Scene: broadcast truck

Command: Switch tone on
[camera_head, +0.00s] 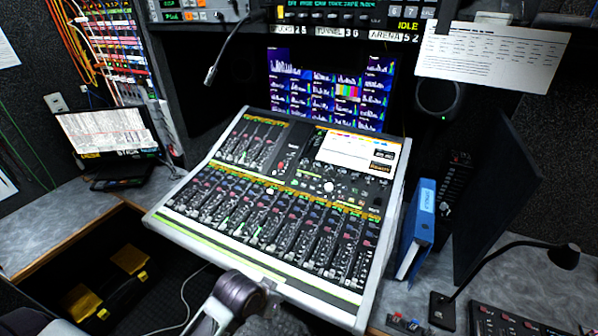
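A large audio mixing console (285,205) with a light grey frame stands tilted in the middle of the view. It carries rows of faders, small coloured buttons and several lit green and orange labels. The labels are too small to read, so I cannot tell which control is the tone switch. Part of my own arm shows at the bottom centre, in front of the console's near edge. Neither gripper's fingers are in view.
A blue binder (416,229) stands right of the console, near a black desk lamp (563,257) and a control panel (503,318). A small monitor (108,132) stands on the left desk. A gooseneck microphone (212,73) hangs above the console's upper left. A paper sheet (490,55) hangs upper right.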

